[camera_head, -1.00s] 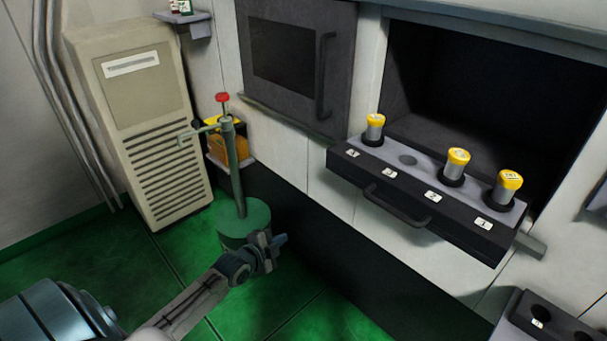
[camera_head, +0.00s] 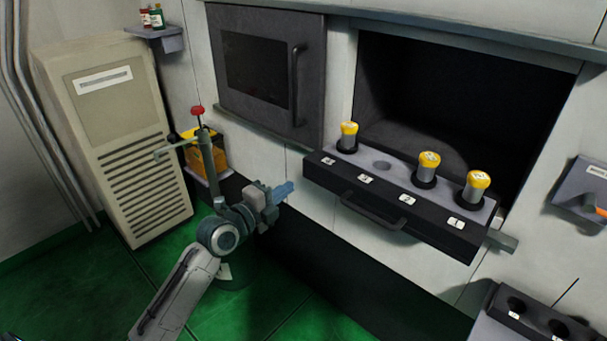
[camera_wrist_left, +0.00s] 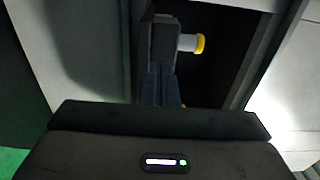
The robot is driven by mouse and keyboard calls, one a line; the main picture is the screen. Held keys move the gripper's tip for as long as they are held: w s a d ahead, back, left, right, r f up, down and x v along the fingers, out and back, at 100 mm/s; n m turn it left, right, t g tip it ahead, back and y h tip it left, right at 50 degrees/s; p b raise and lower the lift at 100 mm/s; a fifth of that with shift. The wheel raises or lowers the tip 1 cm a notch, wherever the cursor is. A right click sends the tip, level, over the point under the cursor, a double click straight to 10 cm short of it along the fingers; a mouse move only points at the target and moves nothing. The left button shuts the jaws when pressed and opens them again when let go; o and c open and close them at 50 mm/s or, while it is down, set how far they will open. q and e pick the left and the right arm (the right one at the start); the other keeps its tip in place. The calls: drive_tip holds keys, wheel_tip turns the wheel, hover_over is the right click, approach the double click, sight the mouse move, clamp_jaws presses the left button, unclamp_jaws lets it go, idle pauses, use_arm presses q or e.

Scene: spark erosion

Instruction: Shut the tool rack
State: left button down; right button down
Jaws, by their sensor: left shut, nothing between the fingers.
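The tool rack (camera_head: 400,212) is a dark drawer-like block standing out from a dark opening in the machine. It has a grey top, a front handle (camera_head: 372,212) and numbered labels. Three yellow-capped tools stand in it, and one slot between them is empty. My left gripper (camera_head: 284,190) is shut and empty, its blue fingers just left of the rack's left end, apart from it in the head view. In the left wrist view the blue fingers (camera_wrist_left: 162,86) point toward the rack's end (camera_wrist_left: 158,40), with one yellow-capped tool (camera_wrist_left: 190,43) beyond. My right gripper is not in view.
A closed dark door (camera_head: 262,75) is left of the opening. A beige cabinet (camera_head: 110,140) and a green stand with a red knob (camera_head: 197,110) are at left. A dark holder with holes (camera_head: 530,318) is at lower right. Green floor lies below.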

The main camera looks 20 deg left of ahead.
sight(312, 172)
use_arm(q)
drive_tip(key=p+x, duration=0.2)
drive_tip(key=x, duration=0.4)
drive_tip(key=shift+r, duration=0.15)
drive_tip(key=shift+w+d+p, duration=0.2)
drive_tip(key=shift+w+p, duration=0.2)
drive_tip(key=shift+w, duration=0.15)
drive_tip(key=shift+f, duration=0.2)
